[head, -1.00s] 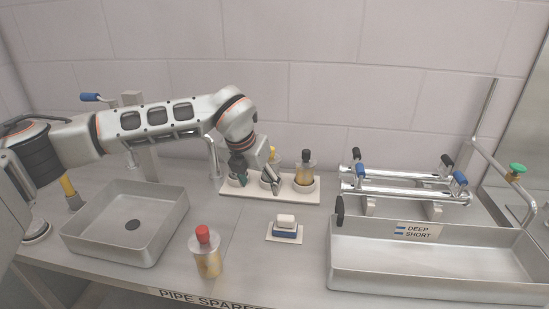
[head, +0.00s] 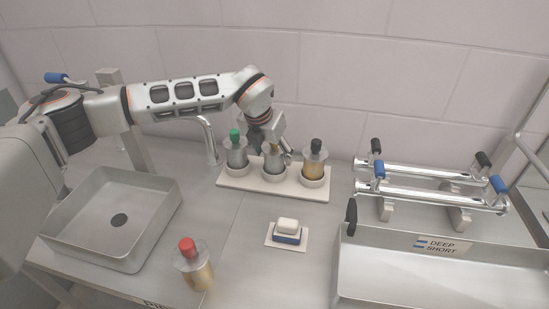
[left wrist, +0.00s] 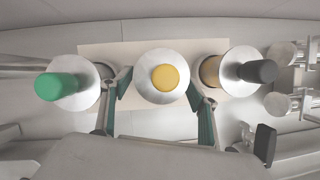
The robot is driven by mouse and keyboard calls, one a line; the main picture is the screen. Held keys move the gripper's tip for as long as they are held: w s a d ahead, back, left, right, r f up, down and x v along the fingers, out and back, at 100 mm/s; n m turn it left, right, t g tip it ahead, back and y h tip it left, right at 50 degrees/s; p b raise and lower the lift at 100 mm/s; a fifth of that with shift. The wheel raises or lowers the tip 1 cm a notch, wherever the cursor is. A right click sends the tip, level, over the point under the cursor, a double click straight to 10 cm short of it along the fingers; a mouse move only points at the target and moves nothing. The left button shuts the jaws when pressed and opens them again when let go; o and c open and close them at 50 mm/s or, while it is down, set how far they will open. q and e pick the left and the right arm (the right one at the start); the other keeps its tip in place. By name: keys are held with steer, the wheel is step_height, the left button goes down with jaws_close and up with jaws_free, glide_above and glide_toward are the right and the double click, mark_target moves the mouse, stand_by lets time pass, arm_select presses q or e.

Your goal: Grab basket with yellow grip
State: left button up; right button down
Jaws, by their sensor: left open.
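No basket with a yellow grip is recognisable. The yellow that shows is the round cap (left wrist: 165,77) of the middle bottle in a white rack (head: 226,184), between a green-capped bottle (head: 236,152) and a black-capped bottle (head: 314,162). The middle bottle's lower body (head: 273,165) shows in the head view, with its top mostly hidden by my gripper. My left gripper (left wrist: 158,92) is open, with one finger on each side of the yellow-capped bottle. I cannot tell whether the fingers touch it. My right gripper is not in view.
A red-capped bottle (head: 195,267) stands in front, beside a square basin (head: 53,218). A soap block (head: 287,231) lies on a small tray. Chrome rails with blue and black grips (head: 430,171) and a long trough (head: 400,261) are at right. A tap (head: 210,141) rises left of the rack.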

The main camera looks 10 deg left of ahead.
arm_select(q)
steer(key=shift+x, duration=1.4)
steer(key=c, duration=1.2)
steer(key=shift+c, duration=0.2)
steer(key=shift+w+r, duration=0.1)
steer(key=shift+r, duration=0.05)
